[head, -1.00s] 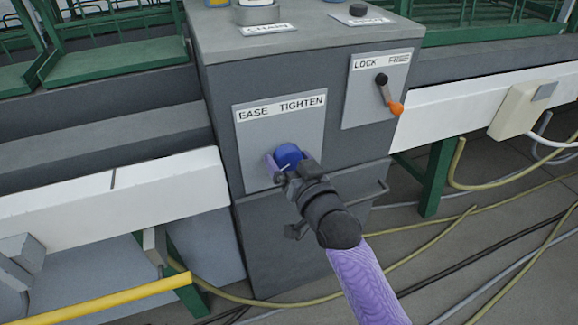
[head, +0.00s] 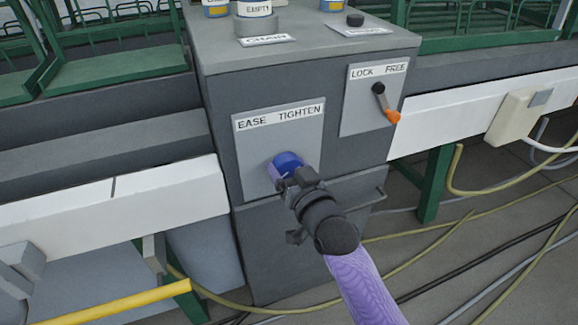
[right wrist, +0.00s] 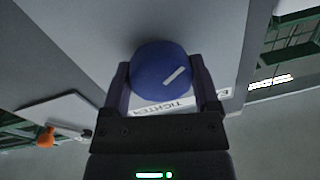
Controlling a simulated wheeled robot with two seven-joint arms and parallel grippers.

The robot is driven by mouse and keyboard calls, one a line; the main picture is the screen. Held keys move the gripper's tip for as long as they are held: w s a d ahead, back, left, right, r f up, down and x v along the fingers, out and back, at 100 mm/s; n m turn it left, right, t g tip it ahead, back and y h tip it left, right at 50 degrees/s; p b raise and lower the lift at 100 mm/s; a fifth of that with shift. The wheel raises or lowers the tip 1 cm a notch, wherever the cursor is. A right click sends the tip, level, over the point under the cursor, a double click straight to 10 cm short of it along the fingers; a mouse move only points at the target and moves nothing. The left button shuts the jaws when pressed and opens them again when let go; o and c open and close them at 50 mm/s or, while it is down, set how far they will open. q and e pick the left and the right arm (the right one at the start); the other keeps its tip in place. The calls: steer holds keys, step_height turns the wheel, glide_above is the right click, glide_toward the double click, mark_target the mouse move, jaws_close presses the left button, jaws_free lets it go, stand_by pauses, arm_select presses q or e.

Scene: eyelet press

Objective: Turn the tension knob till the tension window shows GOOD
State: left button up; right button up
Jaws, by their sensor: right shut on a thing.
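The blue tension knob (head: 288,162) sits on a light grey plate (head: 255,150) marked EASE TIGHTEN on the front of the grey cabinet. My right gripper (head: 281,177) is shut on the knob. In the right wrist view the knob (right wrist: 162,70) lies between the two fingers of the gripper (right wrist: 165,85), and a white mark slants across its face. I see no tension window or the word GOOD in these frames. My left gripper is not in view.
A LOCK FREE lever with an orange tip (head: 392,116) is to the knob's upper right. A can marked EMPTY (head: 255,22) and a black button (head: 355,19) are on the cabinet top. Hoses lie on the floor at right. A yellow bar (head: 120,302) is at lower left.

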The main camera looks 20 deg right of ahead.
steer(key=n+p, duration=0.2)
steer(key=shift+r+n+p, duration=0.25)
steer(key=shift+n+p, duration=0.05)
steer(key=shift+n, duration=0.1)
steer(key=n+p, duration=0.1)
steer(key=n, duration=0.1)
steer(key=shift+f+n+p, duration=0.1)
steer(key=shift+n+p, duration=0.2)
steer(key=shift+p, duration=0.05)
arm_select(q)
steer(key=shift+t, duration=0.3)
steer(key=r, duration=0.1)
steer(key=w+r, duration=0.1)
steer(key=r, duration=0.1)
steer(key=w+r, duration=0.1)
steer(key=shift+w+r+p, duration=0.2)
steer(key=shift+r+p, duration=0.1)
arm_select(e)
steer(key=shift+f+n+g, duration=0.1)
steer(key=shift+n+g, duration=0.2)
steer(key=shift+n, duration=0.3)
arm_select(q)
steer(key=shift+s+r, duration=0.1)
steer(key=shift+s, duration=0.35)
arm_select(e)
steer(key=shift+f, duration=0.1)
